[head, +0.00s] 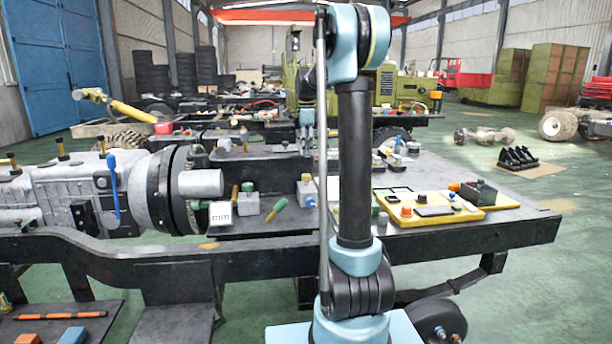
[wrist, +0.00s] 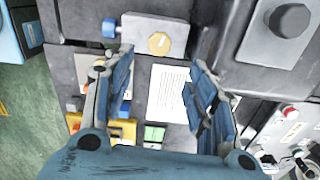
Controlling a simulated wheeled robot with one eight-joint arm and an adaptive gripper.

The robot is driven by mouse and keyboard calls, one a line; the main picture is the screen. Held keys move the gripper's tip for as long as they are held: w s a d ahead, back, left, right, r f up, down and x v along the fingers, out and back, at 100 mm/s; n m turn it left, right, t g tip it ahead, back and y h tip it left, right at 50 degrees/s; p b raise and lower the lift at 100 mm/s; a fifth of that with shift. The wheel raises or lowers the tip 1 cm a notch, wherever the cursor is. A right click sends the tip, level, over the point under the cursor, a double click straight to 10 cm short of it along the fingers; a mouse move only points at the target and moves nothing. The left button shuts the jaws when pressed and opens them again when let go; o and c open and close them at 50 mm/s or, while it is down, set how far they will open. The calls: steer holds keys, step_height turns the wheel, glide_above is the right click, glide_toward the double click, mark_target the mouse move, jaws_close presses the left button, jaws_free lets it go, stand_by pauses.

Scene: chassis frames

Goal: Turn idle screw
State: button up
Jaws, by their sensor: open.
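In the wrist view, a light grey block (wrist: 150,35) has a round yellow knob with a pointer mark (wrist: 159,42) on its face and a blue knob (wrist: 109,28) on its left side. Which part is the idle screw I cannot tell for certain. My gripper (wrist: 158,64) is open and empty. Its two fingers stand apart, with the yellow knob beyond the gap between their tips; no contact shows. In the head view my arm stands in the middle, and my gripper cannot be made out clearly. Small grey blocks with coloured knobs (head: 248,204) sit on the chassis there.
A white printed sheet (wrist: 170,92) lies below the block. A yellow panel with buttons (head: 430,207) lies on the chassis deck. A large grey gearbox (head: 60,195) fills the left.

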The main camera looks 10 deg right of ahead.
mark_target(306, 175)
step_height(306, 175, down, 11)
stand_by(0.4)
steer(key=c, duration=1)
